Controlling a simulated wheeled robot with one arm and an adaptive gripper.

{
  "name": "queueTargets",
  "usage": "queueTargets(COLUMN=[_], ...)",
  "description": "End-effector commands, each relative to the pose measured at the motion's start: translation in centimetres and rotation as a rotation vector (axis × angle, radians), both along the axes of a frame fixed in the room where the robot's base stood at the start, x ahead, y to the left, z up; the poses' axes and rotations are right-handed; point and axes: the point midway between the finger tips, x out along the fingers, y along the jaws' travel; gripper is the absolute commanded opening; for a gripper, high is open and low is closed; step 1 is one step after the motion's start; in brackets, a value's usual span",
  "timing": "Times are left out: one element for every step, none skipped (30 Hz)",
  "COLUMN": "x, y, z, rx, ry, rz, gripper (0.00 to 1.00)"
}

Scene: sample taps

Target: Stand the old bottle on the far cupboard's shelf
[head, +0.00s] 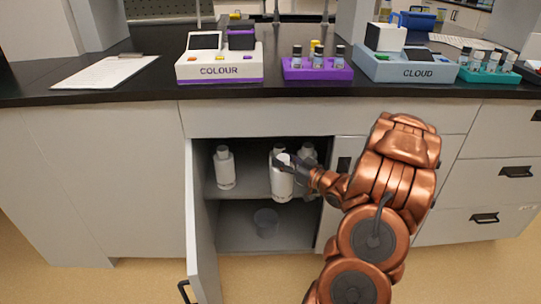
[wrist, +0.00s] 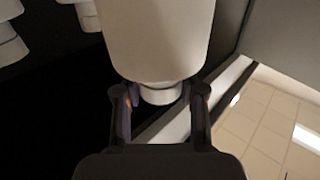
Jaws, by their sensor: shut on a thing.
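A white bottle (head: 281,185) is in my gripper (head: 293,162) at the open cupboard, near the front of its shelf (head: 245,190). The bottle looks about upright in the head view; whether its base touches the shelf I cannot tell. In the wrist view the bottle (wrist: 160,40) fills the top middle, and my gripper (wrist: 160,105) is shut around its narrow cap end. Another white bottle (head: 225,170) stands at the left of the shelf. A further bottle (head: 308,153) shows behind my gripper, partly hidden. No label showing age is readable.
The cupboard door (head: 202,225) stands open at the left. A grey round container (head: 266,222) sits on the cupboard floor. Above, the black worktop (head: 130,88) holds a COLOUR device (head: 219,62), a purple vial rack (head: 316,72) and a CLOUD device (head: 405,66).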

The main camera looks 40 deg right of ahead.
Motion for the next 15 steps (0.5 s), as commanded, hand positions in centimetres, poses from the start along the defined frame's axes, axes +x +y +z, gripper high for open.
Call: queueTargets(x=[1.0, 1.5, 2.1, 2.6, 3.0, 3.7, 4.2, 4.6, 5.2, 5.7, 6.2, 6.8, 7.3, 7.8, 8.4], y=[0.3, 0.4, 0.4, 0.5, 0.6, 0.7, 0.7, 0.8, 0.8, 1.0, 1.0, 1.2, 1.2, 1.3, 1.3], z=[0.0, 0.0, 0.0, 0.1, 0.0, 0.0, 0.0, 0.0, 0.0, 0.0, 0.0, -0.1, -0.1, -0.1, -0.1], rx=[-0.002, -0.001, -0.002, -0.002, -0.002, -0.003, -0.003, -0.004, -0.001, 0.000, 0.000, 0.000, 0.000, 0.000, 0.000], ry=[-0.003, -0.004, -0.006, -0.007, -0.006, -0.006, -0.005, -0.004, -0.004, -0.005, -0.005, -0.005, -0.005, -0.005, -0.005], rz=[0.004, 0.005, 0.004, 0.004, 0.004, 0.005, 0.004, 0.004, 0.002, 0.003, 0.003, 0.005, 0.004, 0.004, 0.002], gripper=[0.00, 0.00, 0.00, 0.00, 0.00, 0.00, 0.00, 0.00, 0.00, 0.00, 0.00, 0.00, 0.00, 0.00, 0.00])
